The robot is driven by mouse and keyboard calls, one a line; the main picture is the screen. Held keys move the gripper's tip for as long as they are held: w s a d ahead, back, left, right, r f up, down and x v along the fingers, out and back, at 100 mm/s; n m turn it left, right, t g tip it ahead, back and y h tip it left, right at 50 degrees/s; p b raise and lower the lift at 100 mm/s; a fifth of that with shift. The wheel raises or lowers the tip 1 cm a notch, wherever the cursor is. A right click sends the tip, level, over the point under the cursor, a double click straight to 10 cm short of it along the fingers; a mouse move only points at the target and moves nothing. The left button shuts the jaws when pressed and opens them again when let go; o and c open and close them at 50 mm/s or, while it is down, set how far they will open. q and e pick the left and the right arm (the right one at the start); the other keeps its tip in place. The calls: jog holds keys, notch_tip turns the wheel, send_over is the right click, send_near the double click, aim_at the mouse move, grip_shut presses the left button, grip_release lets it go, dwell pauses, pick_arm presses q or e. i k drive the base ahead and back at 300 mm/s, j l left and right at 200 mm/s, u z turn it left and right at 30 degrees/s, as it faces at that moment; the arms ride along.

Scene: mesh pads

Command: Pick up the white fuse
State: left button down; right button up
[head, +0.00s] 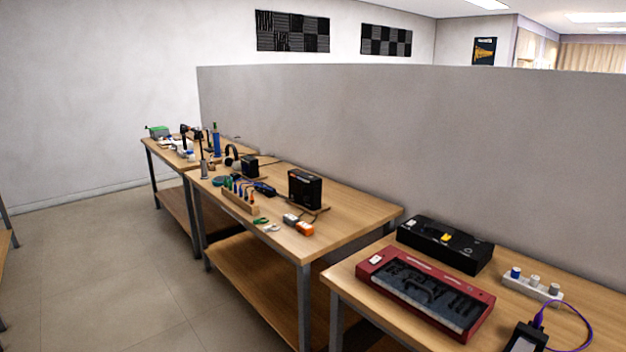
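A white holder (518,286) lies on the near right bench, close to the grey partition. Three small upright cylinders stand in it, and they look like fuses. The left one is blue (515,272). The middle one (534,281) is whitish, and the right one (554,289) is whitish to grey. They are too small to tell for sure which is the white fuse. Neither of my grippers shows in the head view.
On the near bench (592,318) are a red case (377,264) with dark tools, a black box (460,260) and a dark device (524,338) with a purple cable. A partition (420,150) runs behind. A gap separates the near bench from the middle bench (350,215). Floor (110,280) is clear at left.

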aim_at(534, 280)
jog(key=z, duration=1.3)
